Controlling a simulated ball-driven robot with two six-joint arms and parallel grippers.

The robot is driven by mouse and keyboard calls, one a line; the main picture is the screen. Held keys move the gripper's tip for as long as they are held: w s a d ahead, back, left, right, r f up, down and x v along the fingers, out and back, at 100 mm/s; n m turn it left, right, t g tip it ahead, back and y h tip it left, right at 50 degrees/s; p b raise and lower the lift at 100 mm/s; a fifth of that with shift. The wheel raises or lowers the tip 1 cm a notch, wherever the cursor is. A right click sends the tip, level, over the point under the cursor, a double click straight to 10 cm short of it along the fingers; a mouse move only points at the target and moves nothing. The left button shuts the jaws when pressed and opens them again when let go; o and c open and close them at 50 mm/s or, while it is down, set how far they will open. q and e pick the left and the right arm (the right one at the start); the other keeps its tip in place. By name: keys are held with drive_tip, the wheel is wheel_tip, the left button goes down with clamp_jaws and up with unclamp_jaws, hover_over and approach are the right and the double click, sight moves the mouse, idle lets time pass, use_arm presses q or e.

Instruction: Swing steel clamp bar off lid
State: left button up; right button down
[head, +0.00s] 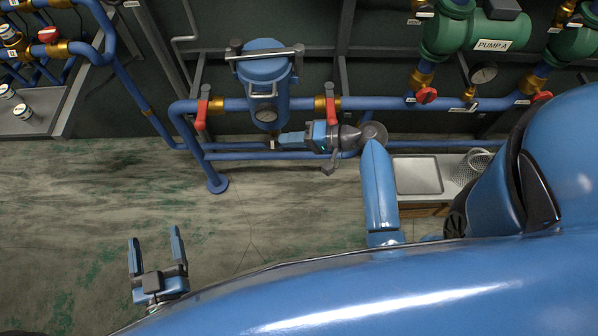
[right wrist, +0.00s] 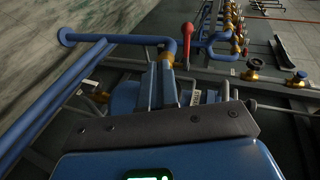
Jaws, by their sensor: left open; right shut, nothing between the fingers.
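The blue vessel (head: 268,90) stands upright in the pipe run, with a round blue lid (head: 263,70) on top. The steel clamp bar (head: 268,54) lies across the lid, its ends reaching past both sides. My right gripper (head: 281,138) is shut and empty, low by the vessel's bottom end and well below the bar. In the right wrist view its closed fingers (right wrist: 167,62) point toward the pipes; whether they touch anything is unclear. My left gripper (head: 152,247) is open and empty over the bare floor, far from the vessel.
Red-handled valves (head: 201,115) flank the vessel on the blue pipe (head: 375,103). A green pump (head: 475,38) is at upper right. A grey tray (head: 418,176) with a wire basket (head: 480,160) lies at right. The floor (head: 90,200) at left is clear.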

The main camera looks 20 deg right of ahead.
wheel_tip(320, 180, down, 10)
drive_tip(key=s+d+m+t+h+b, duration=0.1)
drive_tip(key=s+t+h+b, duration=0.1)
drive_tip(key=b, duration=0.3)
drive_tip(key=shift+s+d+f+m+h, duration=0.15)
drive_tip(key=shift+s+m+h, duration=0.3)
drive_tip(key=shift+h, duration=0.45)
